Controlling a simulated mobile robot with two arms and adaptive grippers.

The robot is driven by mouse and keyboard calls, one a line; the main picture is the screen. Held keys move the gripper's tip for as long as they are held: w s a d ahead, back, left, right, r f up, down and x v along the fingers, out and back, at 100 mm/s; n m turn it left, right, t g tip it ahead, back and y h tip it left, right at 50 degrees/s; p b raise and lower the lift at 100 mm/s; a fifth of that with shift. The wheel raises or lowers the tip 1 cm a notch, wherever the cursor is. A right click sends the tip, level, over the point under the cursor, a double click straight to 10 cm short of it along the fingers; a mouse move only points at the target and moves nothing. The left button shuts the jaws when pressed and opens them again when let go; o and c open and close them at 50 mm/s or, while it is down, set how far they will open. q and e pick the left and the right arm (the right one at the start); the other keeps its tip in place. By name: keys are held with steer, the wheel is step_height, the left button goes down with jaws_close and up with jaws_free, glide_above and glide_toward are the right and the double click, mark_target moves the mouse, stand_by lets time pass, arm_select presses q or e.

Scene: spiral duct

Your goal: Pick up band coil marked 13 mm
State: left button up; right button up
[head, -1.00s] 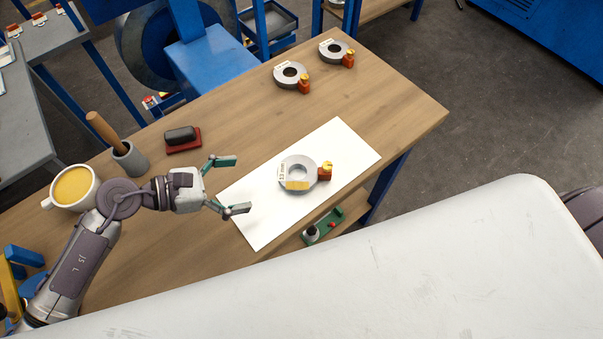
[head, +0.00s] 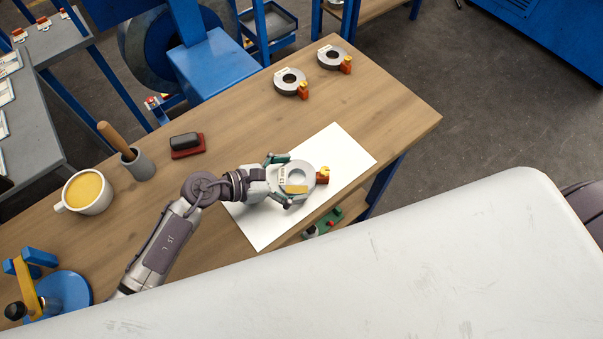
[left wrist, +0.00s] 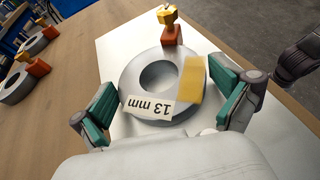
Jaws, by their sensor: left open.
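The band coil marked 13 mm (head: 298,177) is a grey ring lying flat on a white sheet (head: 338,150) on the wooden table. In the left wrist view the coil (left wrist: 139,78) shows its "13 mm" label nearest my gripper, a yellow patch on its right side and an orange-and-yellow clip at its far edge. My left gripper (head: 282,180) is open, with its green-padded fingers on either side of the coil's near part. In the left wrist view the fingers of the left gripper (left wrist: 162,100) flank the coil, with a gap visible on the left.
Two other coils (head: 290,82) (head: 334,58) with orange clips lie at the table's far end. A yellow-filled cup (head: 87,192), a grey pot with a wooden handle (head: 138,165) and a black block on a red base (head: 186,145) stand left of the sheet.

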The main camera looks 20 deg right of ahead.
arm_select(q)
steer(key=shift+c, duration=0.3)
steer(key=c, duration=1.1)
steer(key=shift+c, duration=0.3)
steer(key=shift+r, duration=0.15)
